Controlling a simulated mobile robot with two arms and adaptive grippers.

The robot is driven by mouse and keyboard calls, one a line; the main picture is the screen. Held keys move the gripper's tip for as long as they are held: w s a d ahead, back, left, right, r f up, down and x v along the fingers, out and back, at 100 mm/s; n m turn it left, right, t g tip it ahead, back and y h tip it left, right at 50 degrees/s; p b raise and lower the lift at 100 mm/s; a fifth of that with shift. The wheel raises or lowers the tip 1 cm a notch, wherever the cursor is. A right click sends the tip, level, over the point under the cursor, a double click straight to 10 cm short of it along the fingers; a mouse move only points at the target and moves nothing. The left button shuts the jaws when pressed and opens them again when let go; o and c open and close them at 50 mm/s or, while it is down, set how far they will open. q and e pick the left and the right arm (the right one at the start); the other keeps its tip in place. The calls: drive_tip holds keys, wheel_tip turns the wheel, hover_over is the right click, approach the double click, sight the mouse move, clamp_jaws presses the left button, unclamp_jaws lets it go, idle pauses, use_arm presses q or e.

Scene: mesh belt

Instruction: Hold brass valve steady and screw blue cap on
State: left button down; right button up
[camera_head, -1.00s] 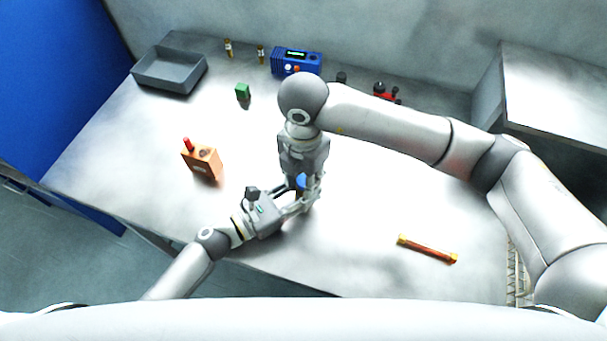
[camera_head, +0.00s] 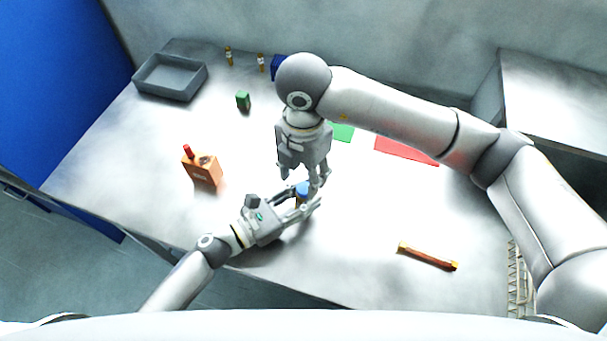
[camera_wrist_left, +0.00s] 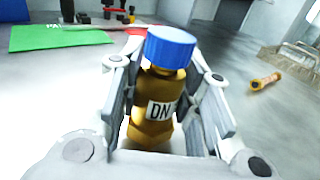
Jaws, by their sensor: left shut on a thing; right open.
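A brass valve (camera_wrist_left: 152,106) with a "DN" label stands upright between the fingers of my left gripper (camera_wrist_left: 165,110) in the left wrist view. The gripper is shut on it. The blue cap (camera_wrist_left: 170,46) sits on top of the valve; whether it is threaded tight cannot be told. In the head view the blue cap (camera_head: 302,188) shows between the two grippers, and my left gripper (camera_head: 308,206) comes in from the left. My right gripper (camera_head: 315,190) points down just above and beside the cap, open, its fingers apart from it as far as I can see.
An orange block with a red knob (camera_head: 203,170), a green block (camera_head: 243,101) and a grey tray (camera_head: 170,80) are on the left. A brown bar with yellow ends (camera_head: 428,257) lies at front right. Green (camera_head: 343,132) and red (camera_head: 405,150) mats lie behind my right arm.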

drive_tip(key=n, duration=0.4)
drive_tip(key=shift+r, duration=0.2)
drive_tip(key=n, duration=0.5)
drive_tip(key=shift+w+r, duration=0.1)
drive_tip(key=shift+r, duration=0.15)
drive_tip(key=n, duration=0.5)
drive_tip(key=shift+r, duration=0.2)
drive_tip(key=n, duration=0.3)
drive_tip(key=shift+r, duration=0.2)
drive_tip(key=n, duration=0.5)
drive_tip(key=shift+r, duration=0.2)
drive_tip(key=n, duration=0.3)
drive_tip(key=shift+r+n, duration=0.2)
drive_tip(key=shift+n, duration=0.1)
drive_tip(key=n, duration=0.4)
drive_tip(key=shift+r+n, duration=0.2)
drive_tip(key=shift+n, duration=0.2)
drive_tip(key=n, duration=0.5)
drive_tip(key=shift+d+r, duration=0.1)
drive_tip(key=shift+r, duration=0.15)
